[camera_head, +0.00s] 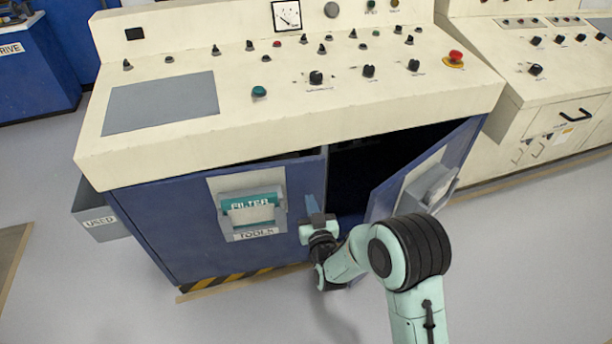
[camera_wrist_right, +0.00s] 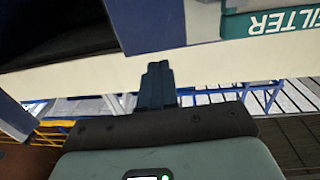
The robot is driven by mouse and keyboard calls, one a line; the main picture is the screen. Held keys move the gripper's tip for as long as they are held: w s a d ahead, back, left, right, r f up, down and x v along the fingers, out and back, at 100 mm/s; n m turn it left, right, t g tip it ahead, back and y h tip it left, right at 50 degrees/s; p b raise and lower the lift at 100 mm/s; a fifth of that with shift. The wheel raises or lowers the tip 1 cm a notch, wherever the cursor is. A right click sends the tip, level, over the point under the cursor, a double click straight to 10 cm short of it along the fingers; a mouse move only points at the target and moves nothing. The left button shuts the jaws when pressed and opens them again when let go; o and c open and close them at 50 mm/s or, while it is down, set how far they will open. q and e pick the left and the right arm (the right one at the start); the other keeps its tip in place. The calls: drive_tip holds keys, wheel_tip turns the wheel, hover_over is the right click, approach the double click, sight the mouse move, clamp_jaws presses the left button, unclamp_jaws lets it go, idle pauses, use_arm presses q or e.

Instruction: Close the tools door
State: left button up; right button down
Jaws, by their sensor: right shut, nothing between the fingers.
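The tools door (camera_head: 302,180) is the blue left door of the cabinet, with a "TOOLS" label (camera_head: 257,233) and a holder with a green "FILTER" item (camera_head: 250,203). It stands slightly ajar, with a dark gap along its top and its right edge free. My right gripper (camera_head: 314,204) is shut and empty, close to the door's free edge; I cannot tell whether it touches. My left gripper is not in view.
The right blue door (camera_head: 452,160) stands wide open, angled outward, with a holder on its face. The dark cabinet interior (camera_head: 350,178) shows between the doors. The cream control console (camera_head: 300,120) overhangs them. A grey "USED" bin (camera_head: 98,222) is at left. Grey floor in front is clear.

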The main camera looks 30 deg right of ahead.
sight(301, 169)
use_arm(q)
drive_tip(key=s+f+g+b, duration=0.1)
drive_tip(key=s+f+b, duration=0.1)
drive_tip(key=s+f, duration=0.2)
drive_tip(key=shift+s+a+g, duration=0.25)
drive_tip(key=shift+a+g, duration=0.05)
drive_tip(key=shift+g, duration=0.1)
use_arm(e)
drive_tip(key=x, duration=1)
drive_tip(key=shift+w+d, duration=0.2)
drive_tip(key=shift+w, duration=0.15)
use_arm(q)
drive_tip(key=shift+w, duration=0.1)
use_arm(e)
drive_tip(key=shift+w, duration=0.1)
